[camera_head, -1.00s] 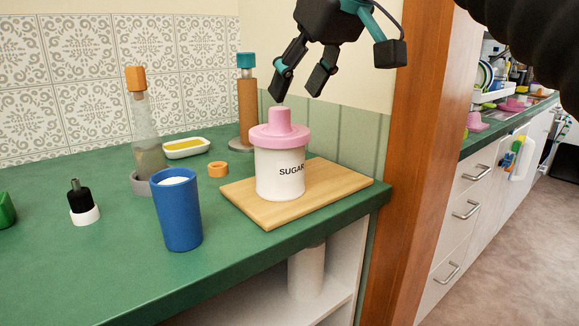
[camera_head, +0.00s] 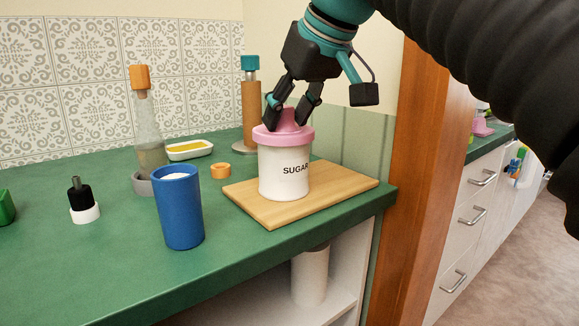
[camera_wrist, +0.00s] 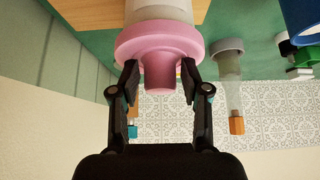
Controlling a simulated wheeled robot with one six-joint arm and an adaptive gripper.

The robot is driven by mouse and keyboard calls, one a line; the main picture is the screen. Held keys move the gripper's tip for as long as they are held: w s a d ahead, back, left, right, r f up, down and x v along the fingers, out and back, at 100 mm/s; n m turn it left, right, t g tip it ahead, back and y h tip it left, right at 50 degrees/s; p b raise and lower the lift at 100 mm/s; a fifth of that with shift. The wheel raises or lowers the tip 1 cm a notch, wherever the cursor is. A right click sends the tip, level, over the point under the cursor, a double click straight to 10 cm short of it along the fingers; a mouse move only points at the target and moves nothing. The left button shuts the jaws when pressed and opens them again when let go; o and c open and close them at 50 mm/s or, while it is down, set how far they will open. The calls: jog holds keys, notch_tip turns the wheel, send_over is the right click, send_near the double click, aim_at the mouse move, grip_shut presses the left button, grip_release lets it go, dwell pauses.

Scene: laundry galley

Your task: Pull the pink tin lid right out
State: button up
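The pink tin lid (camera_head: 270,134) sits on the white tin marked SUGAR (camera_head: 284,174), which stands upright on a wooden board. My gripper (camera_head: 287,120) has come down around the lid's knob, one finger on each side. In the wrist view the lid (camera_wrist: 128,42) and its knob (camera_wrist: 160,76) lie between the fingertips (camera_wrist: 160,78). A small gap shows beside the knob on both sides, so the fingers look open and not closed on it. The lid's lower side and its seat on the tin are hidden.
The wooden board (camera_head: 331,185) lies near the counter's right edge, by a wooden post (camera_head: 408,170). A blue cup (camera_head: 181,213) stands in front left. A bottle with an orange cap (camera_head: 148,125), an orange ring (camera_head: 220,171), a butter dish (camera_head: 189,150) and a brown cylinder (camera_head: 251,110) stand behind.

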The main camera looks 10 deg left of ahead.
aim_at(289, 107)
grip_shut()
jog(key=shift+c, duration=0.5)
grip_release()
grip_shut()
jog(key=shift+r+p, duration=0.85)
jog(key=shift+p, duration=0.05)
jog(key=shift+r, duration=2)
